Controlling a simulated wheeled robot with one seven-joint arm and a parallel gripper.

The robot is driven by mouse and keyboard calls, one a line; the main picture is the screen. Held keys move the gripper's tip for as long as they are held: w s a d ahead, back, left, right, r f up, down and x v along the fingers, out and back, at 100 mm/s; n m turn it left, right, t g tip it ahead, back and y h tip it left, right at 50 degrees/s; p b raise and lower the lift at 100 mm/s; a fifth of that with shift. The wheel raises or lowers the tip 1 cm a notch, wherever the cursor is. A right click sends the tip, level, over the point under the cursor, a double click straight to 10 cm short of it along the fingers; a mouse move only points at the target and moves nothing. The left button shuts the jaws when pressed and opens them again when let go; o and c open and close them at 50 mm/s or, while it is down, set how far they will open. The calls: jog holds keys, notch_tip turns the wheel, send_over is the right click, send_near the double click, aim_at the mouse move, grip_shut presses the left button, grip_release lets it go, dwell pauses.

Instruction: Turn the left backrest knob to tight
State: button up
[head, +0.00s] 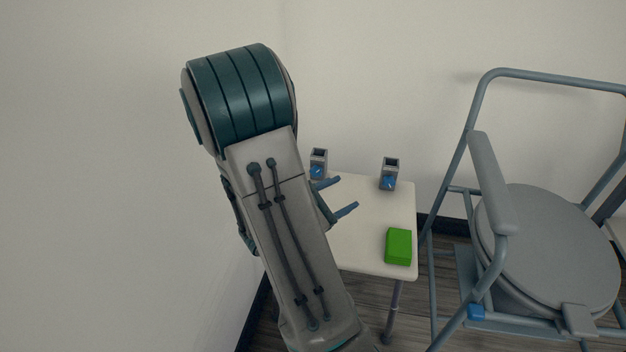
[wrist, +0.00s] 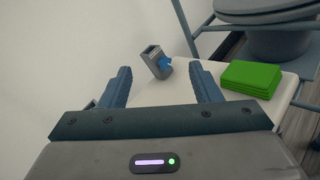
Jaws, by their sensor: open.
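Two grey sockets, each with a blue knob on its front, stand at the back of a small white table (head: 365,225). The left socket (head: 319,156) has its knob (head: 316,172) close behind my gripper (head: 347,193). The right socket (head: 391,164) has its knob (head: 388,183) farther off. My gripper is open and empty, its fingers pointing right over the table, apart from both knobs. In the wrist view, one socket (wrist: 153,55) with a blue knob (wrist: 165,64) shows between the fingers, apparently the right one. The knobs' exact settings are too small to read.
A green block (head: 398,247) lies at the table's front right; it also shows in the wrist view (wrist: 250,78). A grey tubular commode chair (head: 545,250) stands to the right. A pale wall is close behind and to the left. The table's middle is clear.

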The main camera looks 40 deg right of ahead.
jog(key=w+f+n+t+b, duration=0.1)
jog(key=w+f+n+t, duration=0.4)
jog(key=n+t+y+b, duration=0.2)
jog(key=n+t+y, duration=0.1)
jog(key=n+t, duration=0.3)
send_near(316, 172)
jog(key=shift+t, duration=0.3)
jog(key=b+x, duration=0.1)
jog(key=x, duration=0.1)
jog(key=b+x, duration=0.1)
jog(key=x, duration=0.2)
jog(key=b+x, duration=0.1)
jog(key=x, duration=0.1)
jog(key=shift+w+d+f, duration=0.15)
jog(key=shift+d+f, duration=0.2)
jog(key=shift+f, duration=0.05)
jog(key=shift+w+d+r+n+b, duration=0.1)
jog(key=shift+w+d+n+b, duration=0.2)
jog(key=shift+w+d, duration=0.15)
jog(key=shift+s, duration=0.1)
jog(key=c, duration=1)
